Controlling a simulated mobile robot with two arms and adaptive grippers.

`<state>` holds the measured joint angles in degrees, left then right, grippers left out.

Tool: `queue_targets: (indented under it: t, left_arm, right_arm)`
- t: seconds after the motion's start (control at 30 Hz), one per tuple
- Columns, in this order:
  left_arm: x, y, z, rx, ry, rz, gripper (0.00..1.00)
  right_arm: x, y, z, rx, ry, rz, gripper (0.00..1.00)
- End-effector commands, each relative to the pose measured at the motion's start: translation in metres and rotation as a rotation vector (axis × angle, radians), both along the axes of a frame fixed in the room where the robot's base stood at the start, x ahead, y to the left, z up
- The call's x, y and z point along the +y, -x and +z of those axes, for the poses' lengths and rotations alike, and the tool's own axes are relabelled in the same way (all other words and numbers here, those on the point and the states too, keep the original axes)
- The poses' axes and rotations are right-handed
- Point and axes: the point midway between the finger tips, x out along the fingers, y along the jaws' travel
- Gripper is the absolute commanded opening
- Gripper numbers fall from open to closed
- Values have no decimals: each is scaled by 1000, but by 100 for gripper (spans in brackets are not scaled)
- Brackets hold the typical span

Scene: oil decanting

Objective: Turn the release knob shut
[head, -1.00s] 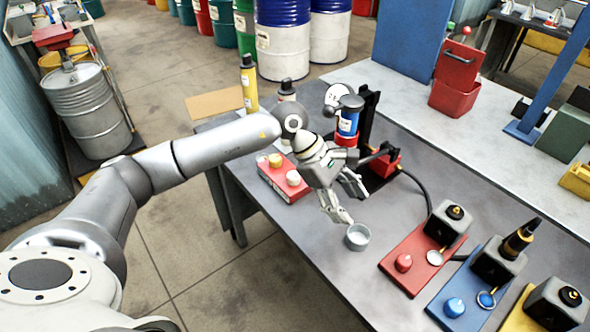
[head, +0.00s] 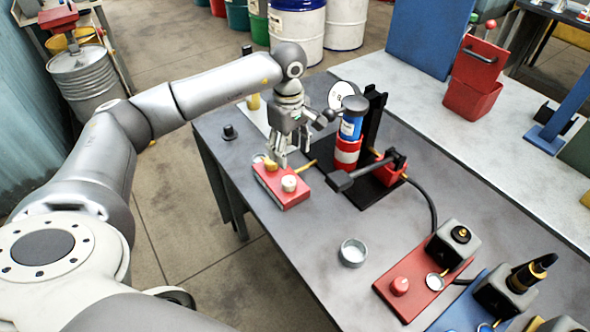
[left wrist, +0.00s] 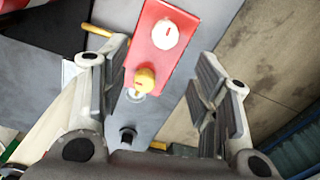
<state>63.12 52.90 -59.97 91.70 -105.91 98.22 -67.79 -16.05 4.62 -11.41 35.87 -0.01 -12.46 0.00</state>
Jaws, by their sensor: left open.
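A red block (head: 296,199) lies on the grey table, with a yellow knob (head: 270,163) and a white knob (head: 289,183) on top. I cannot tell which is the release knob. My left gripper (head: 278,162) points down over the block's far end, at the yellow knob, and is open. In the left wrist view, the yellow knob (left wrist: 145,79) shows between the open fingers (left wrist: 160,85), closer to the left one, with a pale ring beside it. The white knob (left wrist: 165,34) lies beyond. Whether the fingers touch the knob is unclear. My right gripper is not in view.
A black stand with a blue and red cylinder (head: 348,152) and a dark lever (head: 345,180) stands right of the block. A small round cup (head: 353,252) sits in front. A small dark peg (head: 229,132) stands left.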

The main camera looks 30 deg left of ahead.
Motion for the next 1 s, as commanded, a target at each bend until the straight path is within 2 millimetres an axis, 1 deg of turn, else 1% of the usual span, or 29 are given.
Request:
queue_targets:
  t: [0.07,0.13,0.3,0.37,0.43,0.5,0.63,0.8,0.97,1.0]
  left_arm:
    - [0,2,-10,6,0,0,56]
    - [0,2,-21,7,1,-1,56]
    - [-1,2,-54,7,2,-1,56]
    - [-1,2,-65,7,3,0,56]
    - [-1,2,-76,5,1,0,56]
    - [-1,2,-86,5,3,0,56]
    - [-1,1,-98,2,2,-1,56]
    - [-1,1,-104,1,3,-1,56]
    - [-1,1,-104,1,3,-1,56]
    - [-1,1,-104,1,3,-1,54]
  right_arm:
    - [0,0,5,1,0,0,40]
    - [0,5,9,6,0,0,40]
    - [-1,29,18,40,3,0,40]
    - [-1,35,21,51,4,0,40]
    - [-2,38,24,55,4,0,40]
    - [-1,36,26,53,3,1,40]
    - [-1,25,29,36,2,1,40]
    - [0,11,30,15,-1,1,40]
    - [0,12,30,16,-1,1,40]
    - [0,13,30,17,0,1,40]
